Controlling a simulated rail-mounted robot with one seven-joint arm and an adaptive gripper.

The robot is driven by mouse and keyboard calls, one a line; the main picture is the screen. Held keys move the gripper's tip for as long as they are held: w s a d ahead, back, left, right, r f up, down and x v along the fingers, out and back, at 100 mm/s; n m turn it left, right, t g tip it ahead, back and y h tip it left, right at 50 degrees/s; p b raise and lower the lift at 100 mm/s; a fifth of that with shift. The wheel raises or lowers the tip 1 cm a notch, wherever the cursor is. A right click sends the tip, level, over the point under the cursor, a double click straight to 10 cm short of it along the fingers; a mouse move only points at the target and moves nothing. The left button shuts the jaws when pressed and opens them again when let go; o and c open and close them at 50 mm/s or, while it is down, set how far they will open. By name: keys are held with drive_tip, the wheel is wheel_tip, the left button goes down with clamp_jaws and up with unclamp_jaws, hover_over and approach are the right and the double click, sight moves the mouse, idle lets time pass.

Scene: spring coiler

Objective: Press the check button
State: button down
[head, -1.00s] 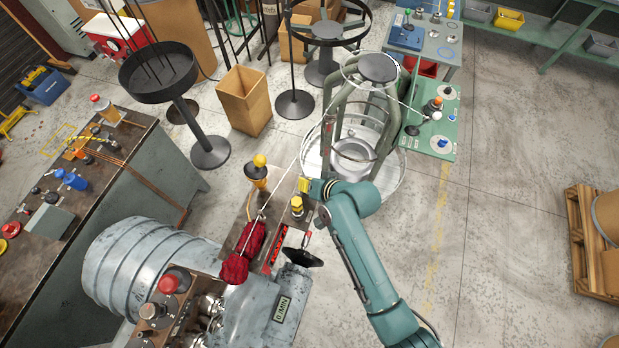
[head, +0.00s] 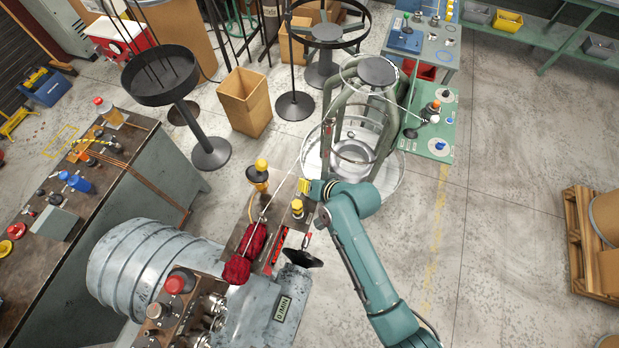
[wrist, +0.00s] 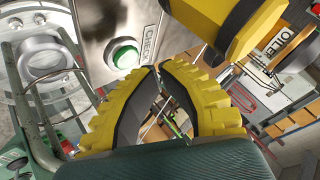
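The check button is a green round button (wrist: 124,55) in a pale ring, on a metal plate lettered CHECK (wrist: 147,40) in the wrist view. My gripper (wrist: 158,70) has yellow ribbed fingers with dark pads. Its tips are together and empty, just below and right of the button in that view; I cannot tell the distance or see any contact. In the head view my gripper (head: 304,186) is by the brown machine top, partly hidden by my teal arm. I cannot make out the button there.
A yellow-capped part (head: 297,209) stands close to my gripper on the machine top; a large yellow and black part (wrist: 235,30) is close at upper right in the wrist view. A red cloth-like bundle (head: 238,268) and a round wire frame (head: 352,150) are nearby.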

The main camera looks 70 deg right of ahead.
wheel_tip(320, 180, up, 5)
drive_tip(key=p, duration=0.4)
drive_tip(key=shift+f, duration=0.1)
idle(0.7)
